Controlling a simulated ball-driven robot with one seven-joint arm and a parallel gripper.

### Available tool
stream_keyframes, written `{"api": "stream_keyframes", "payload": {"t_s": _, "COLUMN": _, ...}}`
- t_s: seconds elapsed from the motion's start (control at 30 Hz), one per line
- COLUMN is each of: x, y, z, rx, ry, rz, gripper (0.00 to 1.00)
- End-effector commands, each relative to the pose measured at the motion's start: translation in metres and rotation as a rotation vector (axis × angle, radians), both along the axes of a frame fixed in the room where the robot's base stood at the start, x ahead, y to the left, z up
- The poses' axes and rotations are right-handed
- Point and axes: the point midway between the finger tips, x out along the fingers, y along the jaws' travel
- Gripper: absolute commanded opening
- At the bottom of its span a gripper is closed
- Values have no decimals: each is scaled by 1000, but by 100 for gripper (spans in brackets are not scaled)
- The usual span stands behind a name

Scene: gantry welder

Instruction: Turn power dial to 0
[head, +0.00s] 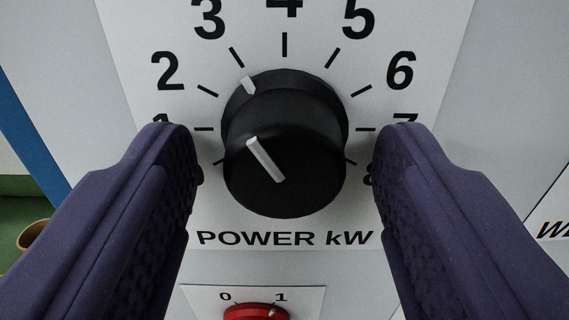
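The black power dial (290,165) sits in the middle of the head view, on a white scale plate marked POWER kW. A white line on its face and a white mark on its skirt point up and to the left, between the 2 and 3 ticks. My gripper (287,150) is open, with one purple finger on each side of the dial. A gap shows between each finger and the dial. The fingers hide the low end of the scale at left, including any 0, and part of the 7 and 8 at right.
Below the dial is a red switch (256,312) on a small plate marked 0 and 1, its mark toward 1. Another label is cut off at the right edge. A tan round object (32,235) shows at lower left above a green surface.

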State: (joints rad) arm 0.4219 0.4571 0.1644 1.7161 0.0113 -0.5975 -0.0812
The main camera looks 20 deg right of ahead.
Motion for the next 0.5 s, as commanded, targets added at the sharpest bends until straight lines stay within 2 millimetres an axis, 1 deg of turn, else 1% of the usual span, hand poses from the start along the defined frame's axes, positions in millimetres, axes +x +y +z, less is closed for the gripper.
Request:
{"api": "stream_keyframes", "payload": {"t_s": 0.03, "x": 0, "y": 0, "z": 0, "rx": 0, "ry": 0, "rz": 0, "gripper": 49}}
{"api": "stream_keyframes", "payload": {"t_s": 0.07, "x": 0, "y": 0, "z": 0, "rx": 0, "ry": 0, "rz": 0, "gripper": 42}}
{"api": "stream_keyframes", "payload": {"t_s": 0.1, "x": 0, "y": 0, "z": 0, "rx": 0, "ry": 0, "rz": 0, "gripper": 33}}
{"api": "stream_keyframes", "payload": {"t_s": 0.17, "x": 0, "y": 0, "z": 0, "rx": 0, "ry": 0, "rz": 0, "gripper": 19}}
{"api": "stream_keyframes", "payload": {"t_s": 0.2, "x": 0, "y": 0, "z": 0, "rx": 0, "ry": 0, "rz": 0, "gripper": 10}}
{"api": "stream_keyframes", "payload": {"t_s": 0.23, "x": 0, "y": 0, "z": 0, "rx": 0, "ry": 0, "rz": 0, "gripper": 7}}
{"api": "stream_keyframes", "payload": {"t_s": 0.5, "x": 0, "y": 1, "z": -1, "rx": -29, "ry": 8, "rz": 1, "gripper": 7}}
